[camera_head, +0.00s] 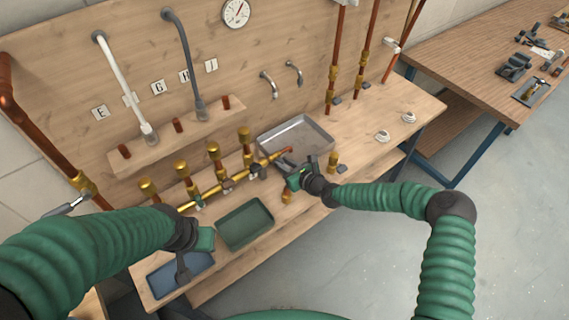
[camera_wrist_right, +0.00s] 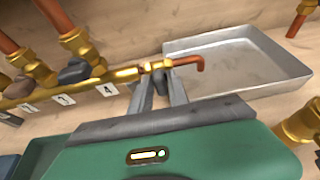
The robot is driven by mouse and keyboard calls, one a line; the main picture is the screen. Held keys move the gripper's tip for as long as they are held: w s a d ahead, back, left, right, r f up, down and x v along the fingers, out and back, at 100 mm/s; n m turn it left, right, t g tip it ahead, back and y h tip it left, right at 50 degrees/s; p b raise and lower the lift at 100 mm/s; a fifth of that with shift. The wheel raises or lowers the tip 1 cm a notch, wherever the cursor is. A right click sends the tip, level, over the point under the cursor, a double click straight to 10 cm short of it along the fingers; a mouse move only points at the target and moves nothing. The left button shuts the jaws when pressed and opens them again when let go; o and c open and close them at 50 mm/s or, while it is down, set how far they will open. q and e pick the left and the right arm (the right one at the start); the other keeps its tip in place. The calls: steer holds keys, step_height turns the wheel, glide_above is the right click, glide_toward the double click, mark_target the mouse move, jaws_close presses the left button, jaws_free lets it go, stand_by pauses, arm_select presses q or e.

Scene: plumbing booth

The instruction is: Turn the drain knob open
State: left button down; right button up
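A brass manifold pipe (camera_head: 225,187) with several upright valves runs along the bench. It ends at the right in a bent copper outlet (camera_head: 287,151), which also shows in the right wrist view (camera_wrist_right: 190,62), over a grey metal tray. Near that end, a small dark knob (camera_wrist_right: 160,82), apparently the drain knob, shows between the fingers of my right gripper (camera_wrist_right: 159,92). The fingers stand apart, one on each side of it; I cannot tell whether they touch it. My left gripper (camera_head: 183,268) hangs over the blue tray, and its finger opening is unclear.
The grey metal tray (camera_head: 322,133) lies behind the right gripper. A green tray (camera_head: 262,212) and a blue tray (camera_head: 160,283) sit at the front. A dark valve handle (camera_wrist_right: 76,70) is left of the right gripper. The right part of the bench is mostly clear.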

steer(key=shift+a+r, duration=0.1)
jaws_close()
steer(key=n, duration=0.1)
steer(key=n+t+h+b, duration=0.1)
steer(key=n+t, duration=0.1)
steer(key=shift+s+a+n+h+b, duration=0.2)
steer(key=shift+a+n+h+b, duration=0.1)
steer(key=shift+h+b, duration=0.1)
steer(key=shift+n+b, duration=0.35)
steer(key=shift+n, duration=0.15)
steer(key=shift+t+h, duration=0.3)
steer(key=o, duration=0.5)
jaws_free()
steer(key=shift+a+f, duration=0.15)
steer(key=shift+f, duration=0.1)
